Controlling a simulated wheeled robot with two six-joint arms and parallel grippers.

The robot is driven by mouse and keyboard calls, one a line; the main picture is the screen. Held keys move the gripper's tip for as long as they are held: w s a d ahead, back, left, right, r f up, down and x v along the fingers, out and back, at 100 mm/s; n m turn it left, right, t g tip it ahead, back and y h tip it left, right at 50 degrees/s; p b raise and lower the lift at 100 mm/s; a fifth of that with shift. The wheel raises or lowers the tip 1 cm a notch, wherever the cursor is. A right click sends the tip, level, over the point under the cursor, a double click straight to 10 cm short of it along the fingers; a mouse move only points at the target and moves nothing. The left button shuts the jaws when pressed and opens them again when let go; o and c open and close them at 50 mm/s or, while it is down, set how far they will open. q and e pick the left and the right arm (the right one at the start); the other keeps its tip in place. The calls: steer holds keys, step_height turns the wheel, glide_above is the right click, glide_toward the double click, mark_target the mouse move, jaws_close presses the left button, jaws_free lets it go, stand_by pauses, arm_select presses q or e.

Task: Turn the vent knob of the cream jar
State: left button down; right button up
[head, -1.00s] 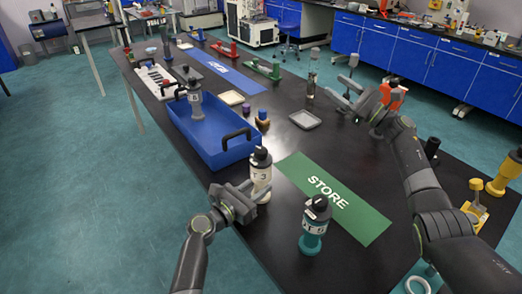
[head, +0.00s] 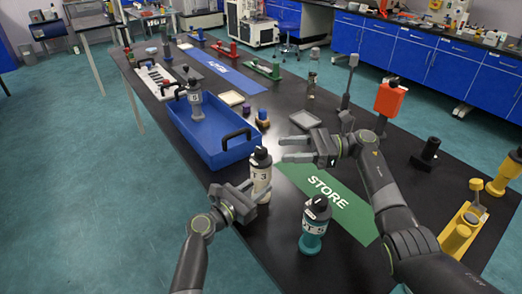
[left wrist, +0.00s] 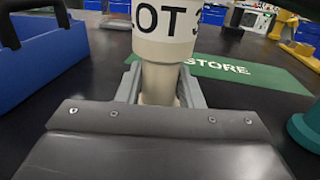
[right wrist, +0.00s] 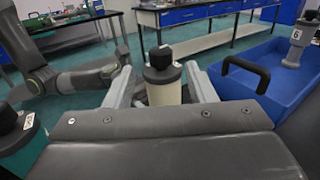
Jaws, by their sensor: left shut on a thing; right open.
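The cream jar (head: 261,174) stands upright on the black table, with a black top and "LOT 3" lettering; it also shows in the left wrist view (left wrist: 163,48). Its black vent knob (head: 261,153) is on top and shows in the right wrist view (right wrist: 160,57). My left gripper (head: 262,195) is shut on the jar's narrow lower part. My right gripper (head: 283,149) is open, just right of the jar's top, with its fingers pointing at it. In the right wrist view the knob lies between the two fingers, with gaps visible. The jar's far side is hidden.
A blue tray (head: 205,147) with a grey jar (head: 195,98) is left of the cream jar. A teal jar (head: 314,226) stands at the front. The green STORE mat (head: 360,222) lies right, partly under my right arm. A red-orange block (head: 391,99) stands farther back.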

mark_target(261, 149)
steer(key=a, duration=0.7)
steer(key=shift+s+a, duration=0.3)
steer(key=shift+a, duration=0.1)
steer(key=shift+c, duration=0.2)
steer(key=c, duration=0.9)
steer(key=shift+t, duration=0.3)
steer(key=shift+m+t, duration=0.3)
steer(key=shift+m, duration=0.1)
steer(key=shift+m+t, duration=0.3)
steer(key=shift+t, duration=0.2)
steer(key=o, duration=0.9)
steer(key=shift+o, duration=0.2)
